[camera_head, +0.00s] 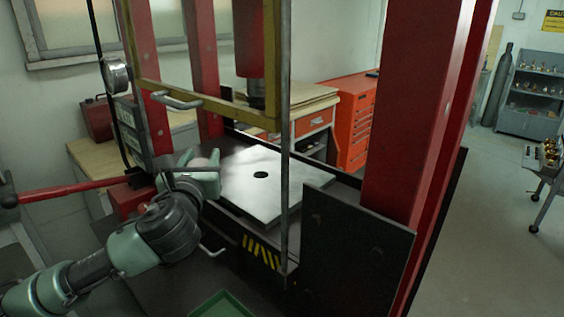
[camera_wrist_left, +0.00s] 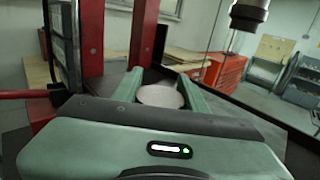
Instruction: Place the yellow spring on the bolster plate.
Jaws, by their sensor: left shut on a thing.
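The bolster plate (camera_head: 262,204) is a bright metal plate with a dark round hole in its middle, lying on the bed of the red press. My left gripper (camera_head: 203,168) is at the plate's left edge, shut on a pale, round-topped thing. In the left wrist view, this pale round thing (camera_wrist_left: 161,97) sits between the two green fingers (camera_wrist_left: 160,90). No yellow shows on it, so I cannot tell whether it is the yellow spring. Its lower part is hidden, and I cannot tell whether it touches the plate. My right gripper is not in view.
Red press columns (camera_head: 402,110) stand around the plate. A yellow guard frame (camera_head: 205,100) hangs in front, with a thin upright rod at its right. A red lever (camera_head: 75,190) reaches in at the left. A green tray (camera_head: 222,304) lies below. The plate's top looks clear.

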